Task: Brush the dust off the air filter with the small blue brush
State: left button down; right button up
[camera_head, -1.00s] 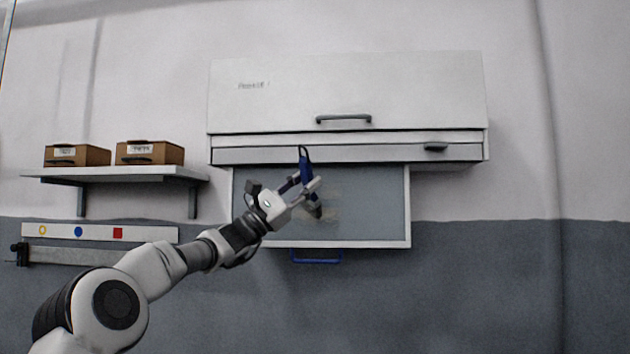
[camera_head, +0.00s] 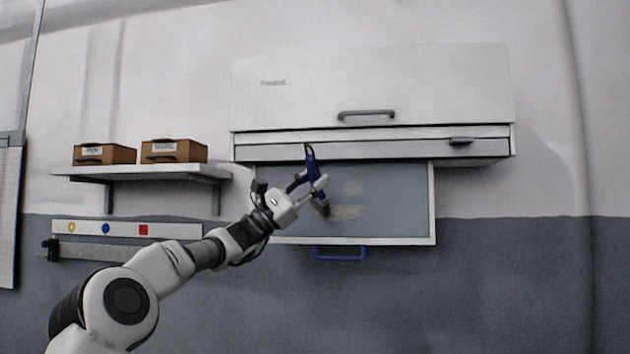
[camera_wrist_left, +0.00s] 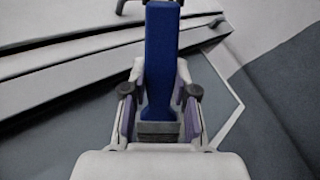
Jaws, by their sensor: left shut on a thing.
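The small blue brush (camera_head: 311,160) is held in my left gripper (camera_head: 310,187), steeply upright with its handle up and its dark bristle end low. In the left wrist view the blue handle (camera_wrist_left: 162,45) stands between the two fingers of the gripper (camera_wrist_left: 160,85), with the grey bristle end near the palm. The air filter (camera_head: 400,205) is a grey panel in a white frame below the wall cabinet, with a blue handle (camera_head: 340,256) at its bottom. Pale tan dust patches (camera_head: 350,212) show just right of the brush. I cannot tell whether the bristles touch the filter. The arm hides the filter's lower left.
The white cabinet (camera_head: 370,85) with grey handles is above the filter. A shelf (camera_head: 150,172) with two brown boxes (camera_head: 105,154) is to the left. Below it hangs a strip with coloured marks (camera_head: 125,230). The wall to the right is clear.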

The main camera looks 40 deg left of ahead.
pick_arm(q)
jog(key=shift+f+b, duration=0.75)
jog(key=shift+f, duration=0.05)
jog(key=shift+r, duration=0.1)
jog(key=shift+d, duration=0.1)
jog(key=shift+w+d+r, duration=0.1)
jog(key=shift+w+d, duration=0.3)
jog(key=shift+d, duration=0.2)
jog(key=shift+w+d, duration=0.4)
jog(key=shift+d, duration=0.15)
